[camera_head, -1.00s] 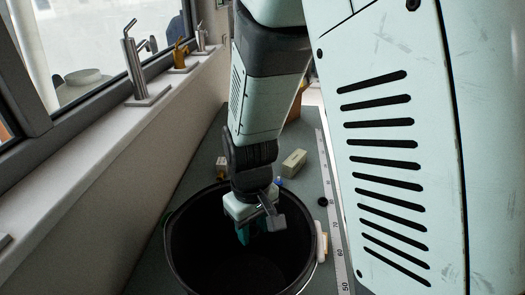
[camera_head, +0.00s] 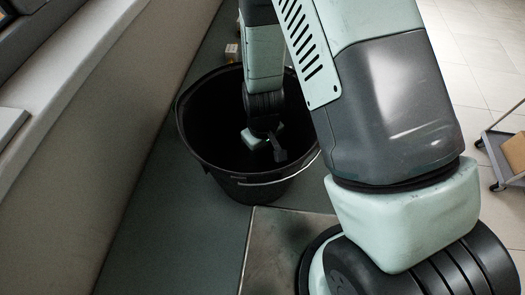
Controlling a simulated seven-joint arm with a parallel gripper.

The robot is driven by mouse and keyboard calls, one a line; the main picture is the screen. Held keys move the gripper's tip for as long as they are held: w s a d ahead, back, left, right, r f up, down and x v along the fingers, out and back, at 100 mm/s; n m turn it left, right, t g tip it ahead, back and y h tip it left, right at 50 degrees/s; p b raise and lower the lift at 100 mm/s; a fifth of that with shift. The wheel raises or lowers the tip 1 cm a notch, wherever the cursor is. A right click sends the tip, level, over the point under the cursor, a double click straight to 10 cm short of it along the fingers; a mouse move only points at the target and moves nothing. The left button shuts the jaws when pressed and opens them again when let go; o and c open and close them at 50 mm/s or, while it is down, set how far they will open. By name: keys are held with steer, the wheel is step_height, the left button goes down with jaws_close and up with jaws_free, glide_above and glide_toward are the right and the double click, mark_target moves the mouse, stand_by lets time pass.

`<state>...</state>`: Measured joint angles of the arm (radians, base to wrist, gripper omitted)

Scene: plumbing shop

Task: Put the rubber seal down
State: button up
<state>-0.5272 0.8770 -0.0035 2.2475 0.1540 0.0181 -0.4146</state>
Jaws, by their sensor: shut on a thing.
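My gripper (camera_head: 258,137) is down inside the black bucket (camera_head: 248,180), below the rim and towards its right side. The pale hand shows against the dark inside. Its fingertips are lost in the dark of the bucket, beneath the hand. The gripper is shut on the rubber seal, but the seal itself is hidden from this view. I cannot tell how far the fingertips are from the bucket's floor.
The bucket stands on a grey-green bench top (camera_head: 170,215) with a wire handle at its front. A small block (camera_head: 232,52) lies behind it. A window sill (camera_head: 70,75) runs along the left. A trolley (camera_head: 505,150) stands at the right.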

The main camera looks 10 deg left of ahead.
steer(key=shift+f, duration=0.9)
steer(key=shift+f, duration=0.15)
steer(key=o, duration=1)
step_height(320, 180, up, 12)
steer(key=shift+r, duration=0.25)
